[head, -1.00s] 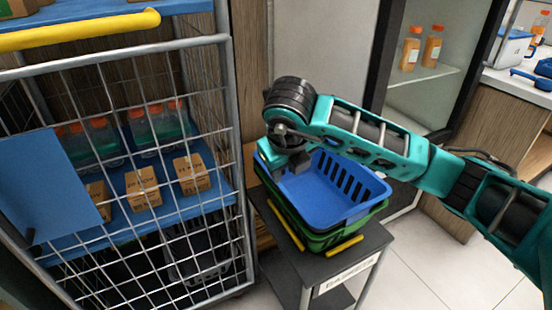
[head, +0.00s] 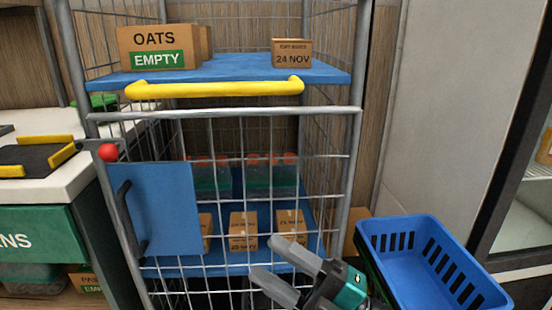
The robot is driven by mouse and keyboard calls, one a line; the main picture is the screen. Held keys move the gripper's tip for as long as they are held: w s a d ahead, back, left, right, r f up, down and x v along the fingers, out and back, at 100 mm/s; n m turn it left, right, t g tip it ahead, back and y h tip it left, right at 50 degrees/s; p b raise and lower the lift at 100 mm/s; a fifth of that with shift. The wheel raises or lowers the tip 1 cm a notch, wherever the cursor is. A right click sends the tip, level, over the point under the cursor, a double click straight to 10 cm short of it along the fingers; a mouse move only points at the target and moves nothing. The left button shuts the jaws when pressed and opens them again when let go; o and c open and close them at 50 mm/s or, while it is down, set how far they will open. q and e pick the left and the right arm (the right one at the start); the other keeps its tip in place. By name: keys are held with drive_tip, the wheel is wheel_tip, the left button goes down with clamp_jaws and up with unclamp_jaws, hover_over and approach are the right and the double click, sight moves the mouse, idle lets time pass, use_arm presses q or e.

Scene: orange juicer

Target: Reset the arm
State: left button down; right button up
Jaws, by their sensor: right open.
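My right gripper (head: 264,257) is at the bottom of the head view, in front of the lower part of a wire cage cart (head: 352,180). Its two grey fingers point up and left and are spread apart, with nothing between them. The blue basket (head: 378,228) is to the right of this gripper and looks empty. Most of my right arm is out of the picture. My left gripper is not in view.
The cart has a yellow handle (head: 215,88), a blue panel (head: 155,210) and shelves with boxes, including an oats box (head: 158,47). A white counter (head: 65,190) with a black, yellow-handled tray (head: 35,155) stands left. A fridge (head: 530,215) is at right.

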drive_tip(key=w+d+f+m+t+h, duration=0.3)
drive_tip(key=d+f+m+t+h, duration=0.45)
drive_tip(key=m, duration=0.55)
drive_tip(key=s+d+f+m+g+h, duration=0.3)
drive_tip(key=s+f+m+h, duration=0.15)
drive_tip(key=f, duration=0.45)
drive_tip(key=s+d+f+m+g+h, duration=0.3)
drive_tip(key=f+m+h, duration=0.25)
drive_tip(key=f, duration=0.25)
use_arm(q)
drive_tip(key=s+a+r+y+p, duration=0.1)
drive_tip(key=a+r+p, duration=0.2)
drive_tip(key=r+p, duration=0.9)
drive_tip(key=p, duration=0.6)
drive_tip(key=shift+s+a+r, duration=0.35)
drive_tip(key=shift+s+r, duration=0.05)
use_arm(e)
drive_tip(key=s+d+r, duration=0.1)
drive_tip(key=d+r, duration=0.1)
drive_tip(key=r, duration=0.3)
drive_tip(key=s+d+r+m, duration=0.1)
drive_tip(key=s+d+r, duration=0.1)
drive_tip(key=r, duration=0.4)
drive_tip(key=shift+r+h, duration=0.15)
drive_tip(key=shift+h, duration=0.2)
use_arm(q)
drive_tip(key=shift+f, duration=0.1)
use_arm(e)
drive_tip(key=shift+a+g, duration=0.1)
drive_tip(key=shift+g, duration=0.15)
